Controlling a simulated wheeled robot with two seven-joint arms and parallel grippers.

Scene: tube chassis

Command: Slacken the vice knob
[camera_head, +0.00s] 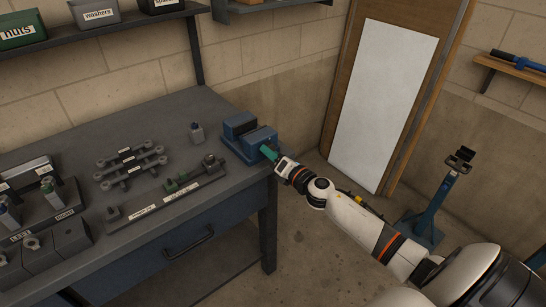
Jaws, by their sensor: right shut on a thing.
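The blue vice (241,126) sits on the right back corner of the grey workbench (222,178), with dark jaws. My right arm reaches in from the lower right. My right gripper (270,153), with green fingers, is at the vice's front right side, by the bench edge. It is shut on the vice knob, which the fingers and gripper body hide. My left gripper is not in view.
Several grey tube parts and a long rack (175,190) lie mid-bench. Labelled bins (97,12) are on the shelf above. A blue stand (435,205) is on the floor at right.

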